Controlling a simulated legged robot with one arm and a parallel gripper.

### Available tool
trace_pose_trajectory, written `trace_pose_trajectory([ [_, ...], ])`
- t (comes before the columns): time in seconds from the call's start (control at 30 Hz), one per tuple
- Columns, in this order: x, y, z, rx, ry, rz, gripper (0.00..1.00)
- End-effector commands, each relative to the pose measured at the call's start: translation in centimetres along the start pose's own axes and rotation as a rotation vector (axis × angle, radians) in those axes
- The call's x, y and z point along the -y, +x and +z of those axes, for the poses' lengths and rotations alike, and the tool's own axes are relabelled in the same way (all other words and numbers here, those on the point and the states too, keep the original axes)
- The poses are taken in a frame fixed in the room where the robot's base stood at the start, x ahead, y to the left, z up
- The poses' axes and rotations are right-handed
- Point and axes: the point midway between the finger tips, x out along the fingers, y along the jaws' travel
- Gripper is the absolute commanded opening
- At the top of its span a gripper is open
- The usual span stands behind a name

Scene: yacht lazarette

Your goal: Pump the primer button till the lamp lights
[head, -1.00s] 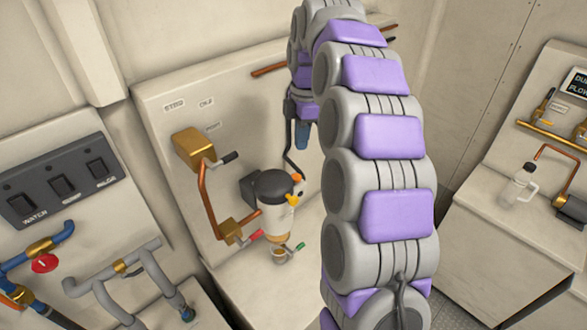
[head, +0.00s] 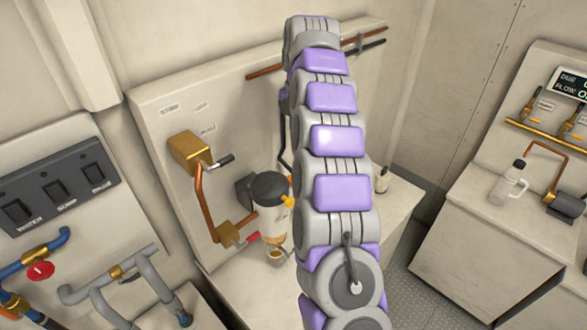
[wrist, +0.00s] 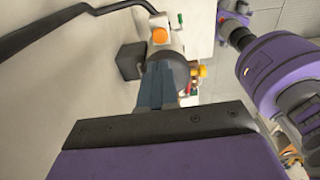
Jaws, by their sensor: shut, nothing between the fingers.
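The fuel filter has a dark round cap (head: 269,188) and a pale body below it, mounted on the cream panel. A yellow fitting (head: 289,202) sticks out on its right side. In the wrist view, an orange round button (wrist: 160,35) sits on a white part beyond my fingertips, and the yellow fitting (wrist: 201,71) is to their right. My gripper (wrist: 166,68) is shut and empty, overlapping the dark cap in the picture; I cannot tell whether it touches. My arm hides the gripper in the head view. I cannot make out a lit lamp.
A brass box (head: 189,152) with copper pipe and a red-handled valve (head: 252,237) stand left of the filter. A switch panel (head: 58,190) is at far left. A clear bottle (head: 509,184) stands on the right bench. A dark curved hose (wrist: 65,20) crosses the wrist view.

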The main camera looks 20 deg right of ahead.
Motion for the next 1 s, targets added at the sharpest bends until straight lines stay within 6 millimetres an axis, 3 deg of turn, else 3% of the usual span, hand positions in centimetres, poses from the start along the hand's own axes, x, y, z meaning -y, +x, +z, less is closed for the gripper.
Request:
trace_pose_trajectory([
  [0.17,-0.1,0.4,-0.2,-0.001,0.000,-0.002,0.00],
  [0.43,0.1,2.8,-0.1,-0.004,-0.001,-0.002,0.00],
  [1.0,0.0,11.2,-0.1,-0.002,0.000,-0.002,0.00],
])
